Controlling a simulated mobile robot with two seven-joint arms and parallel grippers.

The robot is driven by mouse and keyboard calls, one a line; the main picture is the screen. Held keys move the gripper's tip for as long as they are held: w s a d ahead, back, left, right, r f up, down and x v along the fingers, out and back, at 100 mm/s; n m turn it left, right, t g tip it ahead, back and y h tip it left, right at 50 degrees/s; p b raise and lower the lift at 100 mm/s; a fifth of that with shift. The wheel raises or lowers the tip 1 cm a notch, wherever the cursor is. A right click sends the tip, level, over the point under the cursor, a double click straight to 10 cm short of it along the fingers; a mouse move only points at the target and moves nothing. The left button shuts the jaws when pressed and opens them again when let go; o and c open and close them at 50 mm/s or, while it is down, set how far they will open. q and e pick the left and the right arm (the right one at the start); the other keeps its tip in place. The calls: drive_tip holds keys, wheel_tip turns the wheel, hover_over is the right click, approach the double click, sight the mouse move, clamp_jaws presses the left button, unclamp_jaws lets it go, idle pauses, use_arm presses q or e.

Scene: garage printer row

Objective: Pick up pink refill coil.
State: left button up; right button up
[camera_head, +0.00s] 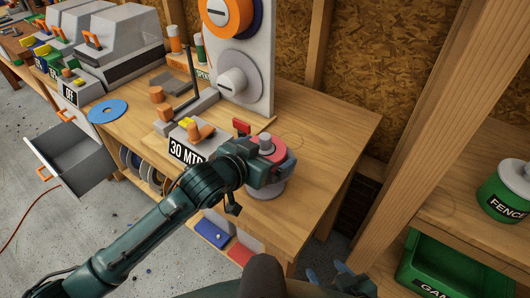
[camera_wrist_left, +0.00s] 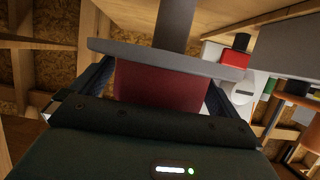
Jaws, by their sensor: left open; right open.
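The pink refill coil (camera_head: 267,151) sits around a grey post on a round grey stand (camera_head: 268,190) near the bench's front right. My left gripper (camera_head: 270,172) is at the coil's level, right against the stand. In the left wrist view the coil (camera_wrist_left: 160,88) looks dark red and lies between the two open fingers of my left gripper (camera_wrist_left: 158,92), below a grey disc (camera_wrist_left: 190,62) with a post. I cannot tell whether the fingers touch it. My right gripper (camera_head: 340,281) shows only partly at the bottom edge, open, away from the bench.
A grey panel with dials (camera_head: 238,60) stands behind the stand. A box labelled 30 (camera_head: 186,150) and a red tab (camera_head: 242,127) are close on the left. The bench top (camera_head: 335,125) is clear at right. An open drawer (camera_head: 75,160) juts out left.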

use_arm(q)
drive_tip(key=shift+c, duration=0.6)
drive_tip(key=c, duration=0.8)
wheel_tip(320, 180, up, 11)
drive_tip(key=shift+f+p, duration=0.1)
drive_tip(key=shift+p, duration=0.55)
drive_tip(key=shift+r+p, duration=0.75)
drive_tip(key=shift+p, duration=0.15)
drive_tip(key=shift+f, duration=0.1)
